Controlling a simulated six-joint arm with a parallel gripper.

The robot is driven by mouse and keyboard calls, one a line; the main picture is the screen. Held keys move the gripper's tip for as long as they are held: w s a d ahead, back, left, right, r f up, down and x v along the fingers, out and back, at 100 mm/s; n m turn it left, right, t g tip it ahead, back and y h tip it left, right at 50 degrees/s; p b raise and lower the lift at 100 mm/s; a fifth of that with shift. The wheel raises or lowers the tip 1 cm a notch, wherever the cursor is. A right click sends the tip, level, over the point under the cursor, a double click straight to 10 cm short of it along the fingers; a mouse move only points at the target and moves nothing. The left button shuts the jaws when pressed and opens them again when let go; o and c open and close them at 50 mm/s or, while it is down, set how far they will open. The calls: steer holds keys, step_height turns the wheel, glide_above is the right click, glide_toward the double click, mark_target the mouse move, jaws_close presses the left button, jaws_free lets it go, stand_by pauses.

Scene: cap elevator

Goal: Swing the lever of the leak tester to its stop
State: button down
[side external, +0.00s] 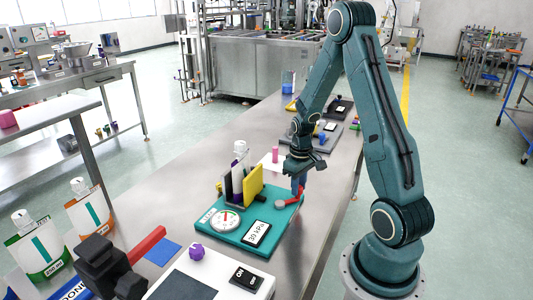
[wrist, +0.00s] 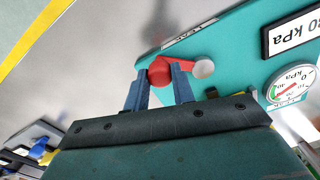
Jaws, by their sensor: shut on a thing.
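The leak tester is a teal board (side external: 227,241) on the steel table, also in the wrist view (wrist: 232,45). Its red lever (side external: 294,200) lies at the board's right edge, running from a grey pivot (side external: 280,204). In the wrist view the red knob end of the lever (wrist: 160,70) sits between the two blue fingers of my gripper (wrist: 160,78), and the grey pivot (wrist: 204,69) is to its right. My gripper (side external: 298,186) points down and is shut on the lever's knob. The stop cannot be made out clearly. A round dial gauge (side external: 226,220) is on the board.
A kPa label plate (side external: 257,233) lies on the board. A yellow panel (side external: 251,184) with grey plates stands behind the lever. A pink block (side external: 275,154) is farther back. A box with a purple knob (side external: 196,252) and pouches (side external: 39,246) stand in front. The table's right edge is near.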

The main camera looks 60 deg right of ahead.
steer(key=w+n, duration=0.1)
steer(key=n, duration=0.1)
steer(key=w+d+n, duration=0.1)
steer(key=n, duration=0.1)
steer(key=shift+w+d+n, duration=0.1)
steer(key=shift+w+n, duration=0.1)
steer(key=shift+n, duration=0.1)
steer(key=shift+w+d+n, duration=0.1)
steer(key=shift+w+n, duration=0.85)
steer(key=shift+n, duration=0.65)
steer(key=c, duration=1.2)
jaws_free()
steer(key=shift+o, duration=0.2)
steer(key=shift+r, duration=0.1)
step_height(320, 180, up, 14)
